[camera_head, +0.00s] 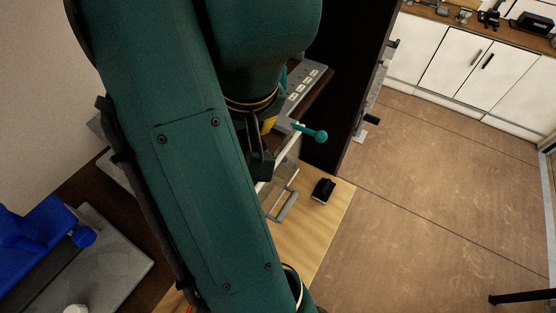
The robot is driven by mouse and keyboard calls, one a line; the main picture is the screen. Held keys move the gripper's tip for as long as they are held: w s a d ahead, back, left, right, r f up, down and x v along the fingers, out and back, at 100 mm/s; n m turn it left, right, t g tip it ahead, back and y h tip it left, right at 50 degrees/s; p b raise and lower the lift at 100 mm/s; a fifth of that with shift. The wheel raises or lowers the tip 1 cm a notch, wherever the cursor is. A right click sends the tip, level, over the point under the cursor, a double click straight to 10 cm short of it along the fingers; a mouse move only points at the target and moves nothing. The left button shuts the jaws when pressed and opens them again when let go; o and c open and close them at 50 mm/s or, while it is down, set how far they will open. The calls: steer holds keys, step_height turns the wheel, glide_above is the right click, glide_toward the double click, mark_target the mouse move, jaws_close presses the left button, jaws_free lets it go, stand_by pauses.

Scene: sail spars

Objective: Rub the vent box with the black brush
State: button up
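A small black block (323,189), which looks like the black brush, lies on the light wood table top (325,225) near its right edge. Nothing is touching it. My large teal arm crosses the middle of the view and hides much of the table. A dark part at the arm's end, which seems to be my gripper (262,160), shows beside the arm, left of the brush and a little above it in the picture. Its fingertips are hidden or too dark to make out. I cannot identify the vent box with certainty; it may be behind my arm.
A grey panel with pale squares (305,88) and a teal round-ended lever (314,134) stand above the brush. A grey-framed clear item (282,197) lies left of it. A tall black panel (345,80) rises behind. Blue equipment (45,225) is lower left. Open floor is right.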

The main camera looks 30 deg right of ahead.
steer(key=w+a+r, duration=0.3)
steer(key=a+r, duration=0.3)
steer(key=shift+m, duration=0.5)
steer(key=w+a+f, duration=0.1)
steer(key=w+a, duration=0.1)
steer(key=w, duration=0.2)
steer(key=w+a+f, duration=0.2)
steer(key=w, duration=0.3)
steer(key=w+a+f, duration=0.1)
steer(key=w+a, duration=0.1)
steer(key=w, duration=0.3)
steer(key=shift+a+f, duration=0.25)
steer(key=shift+f, duration=0.05)
steer(key=shift+w+a+f+h, duration=0.1)
steer(key=shift+w+a+h, duration=0.05)
steer(key=shift+w+h, duration=0.2)
steer(key=shift+f, duration=0.1)
